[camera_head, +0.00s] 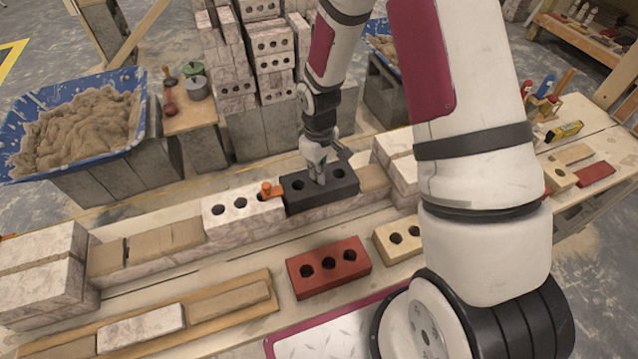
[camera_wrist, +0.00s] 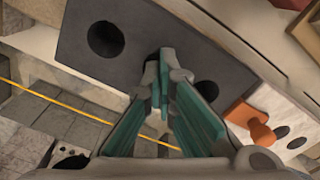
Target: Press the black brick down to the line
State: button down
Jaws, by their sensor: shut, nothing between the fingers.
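The black brick (camera_head: 316,199), with round holes, lies in the course beside a white brick (camera_head: 243,223). It also fills the upper middle of the wrist view (camera_wrist: 150,32). My gripper (camera_head: 321,180) is shut and empty, pointing down at the middle of the black brick's top. In the wrist view its fingertips (camera_wrist: 163,62) meet over the middle hole and hide part of it. I cannot tell whether they touch the brick. The yellow line (camera_wrist: 60,108) runs along the brick's far side. An orange line block (camera_head: 270,189) sits on the white brick's end next to the black brick.
A red brick (camera_head: 329,268) and a cream brick (camera_head: 398,238) lie on the board in front. White brick stacks (camera_head: 45,270) stand at the left and right of the course. A blue mortar tub (camera_head: 75,125) stands back left, and a tall brick pile (camera_head: 262,60) behind.

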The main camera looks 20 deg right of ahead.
jog(key=shift+s, duration=0.1)
dwell(0.3)
jog(key=shift+r+p, duration=1.35)
jog(key=shift+r, duration=1.1)
jog(key=shift+r, duration=0.1)
jog(key=s+d+r+m+t, duration=0.1)
jog(key=s+r, duration=0.3)
jog(key=r, duration=0.7)
jog(key=s+r+m+t, duration=0.1)
jog(key=s+r+m, duration=0.15)
jog(key=r, duration=0.85)
jog(key=s+r+m+t, duration=0.1)
jog(key=s+r, duration=0.4)
jog(key=s, duration=0.4)
jog(key=s+r+m+t, duration=0.1)
jog(key=s+r, duration=0.3)
jog(key=s, duration=0.5)
jog(key=shift+s+a+r+t, duration=0.15)
jog(key=shift+a+r+t, duration=0.15)
jog(key=shift+a+r, duration=0.1)
